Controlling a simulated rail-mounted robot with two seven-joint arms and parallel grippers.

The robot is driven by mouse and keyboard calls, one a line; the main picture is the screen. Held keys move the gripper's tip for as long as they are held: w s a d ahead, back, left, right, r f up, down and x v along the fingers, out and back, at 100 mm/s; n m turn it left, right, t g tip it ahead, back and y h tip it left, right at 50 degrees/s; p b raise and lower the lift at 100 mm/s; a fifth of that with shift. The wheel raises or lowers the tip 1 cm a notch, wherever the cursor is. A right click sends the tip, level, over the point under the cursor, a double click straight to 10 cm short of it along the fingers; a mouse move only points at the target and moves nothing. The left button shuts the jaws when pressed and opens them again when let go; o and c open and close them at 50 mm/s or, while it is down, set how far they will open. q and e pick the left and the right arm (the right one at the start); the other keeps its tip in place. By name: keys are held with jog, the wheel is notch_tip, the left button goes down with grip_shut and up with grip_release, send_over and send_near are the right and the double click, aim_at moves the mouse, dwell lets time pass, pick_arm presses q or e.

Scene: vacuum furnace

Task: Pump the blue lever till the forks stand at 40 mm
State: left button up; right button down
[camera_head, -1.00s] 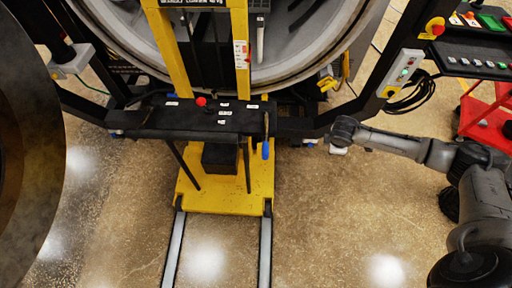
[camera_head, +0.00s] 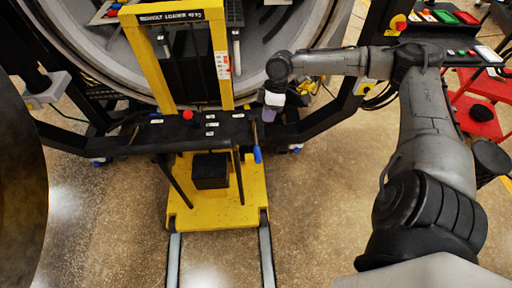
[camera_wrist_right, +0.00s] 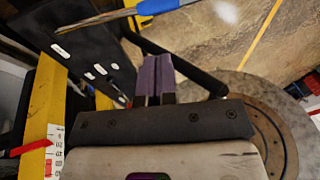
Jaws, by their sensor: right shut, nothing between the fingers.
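The blue lever (camera_head: 257,155) hangs from the right end of the loader's dark crossbar, its blue grip pointing down. In the right wrist view, its metal shaft and blue grip (camera_wrist_right: 158,6) cross the top, beyond and apart from my fingertips. My right gripper (camera_head: 268,115) is above and just right of the lever; its fingers (camera_wrist_right: 158,76) are shut and empty. The yellow loader (camera_head: 215,215) stands before the round chamber. My left gripper is out of view.
The dark crossbar (camera_head: 212,127) carries a red knob (camera_head: 187,115) and white labels. The round chamber opening (camera_head: 270,60) is behind. A red cart (camera_head: 475,115) stands at right. Two grey rails (camera_head: 267,255) run forward from the loader. The floor right of it is clear.

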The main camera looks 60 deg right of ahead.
dwell(0.3)
jog(key=shift+f, duration=0.15)
jog(key=b, duration=0.2)
send_near(259, 152)
jog(key=x, duration=0.7)
jog(key=shift+a+f, duration=0.15)
jog(key=shift+f, duration=0.1)
